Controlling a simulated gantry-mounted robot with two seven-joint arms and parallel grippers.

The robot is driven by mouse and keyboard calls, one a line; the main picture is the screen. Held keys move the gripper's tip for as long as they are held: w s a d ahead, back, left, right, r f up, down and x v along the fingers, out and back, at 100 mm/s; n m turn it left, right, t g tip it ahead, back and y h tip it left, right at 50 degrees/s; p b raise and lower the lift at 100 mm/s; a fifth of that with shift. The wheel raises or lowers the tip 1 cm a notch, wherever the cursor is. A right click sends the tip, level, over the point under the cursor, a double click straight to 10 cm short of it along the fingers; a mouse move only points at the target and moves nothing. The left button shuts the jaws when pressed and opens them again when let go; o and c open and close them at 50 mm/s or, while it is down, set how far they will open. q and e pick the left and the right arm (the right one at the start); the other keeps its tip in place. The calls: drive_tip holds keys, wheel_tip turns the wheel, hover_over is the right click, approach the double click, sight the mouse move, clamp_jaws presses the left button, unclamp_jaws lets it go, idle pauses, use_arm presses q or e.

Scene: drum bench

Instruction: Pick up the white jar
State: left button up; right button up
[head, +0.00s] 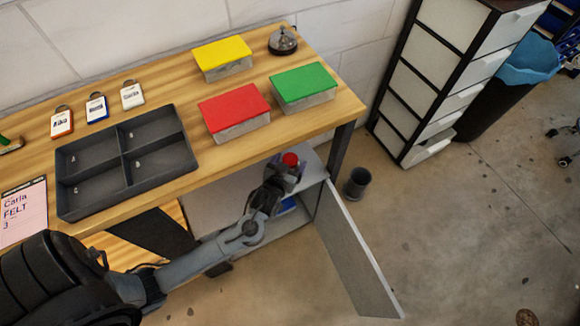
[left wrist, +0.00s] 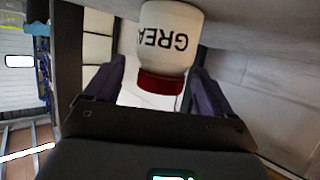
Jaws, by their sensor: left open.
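The white jar (left wrist: 170,32) fills the top middle of the left wrist view, lettered "GREA", with a dark red lid. In the head view only its red lid (head: 290,159) shows clearly, inside the open cabinet under the bench. My left gripper (head: 283,172) reaches into the cabinet at the jar. In the left wrist view my left gripper (left wrist: 157,88) is open, with one finger on each side of the lid. I cannot tell whether either finger touches it. My right gripper is in neither view.
The cabinet door (head: 355,245) stands open to the right of my arm. The bench edge lies just above the gripper. A blue thing (head: 287,205) lies in the cabinet. A small dark bin (head: 357,183) stands on the floor. Red (head: 235,112) and green (head: 303,87) lidded boxes sit on the bench.

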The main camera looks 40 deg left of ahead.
use_arm(q)
drive_tip(key=b+x, duration=0.1)
drive_tip(key=x, duration=0.2)
drive_tip(key=shift+w+a, duration=0.15)
drive_tip(key=shift+c, duration=0.8)
drive_tip(key=c, duration=1)
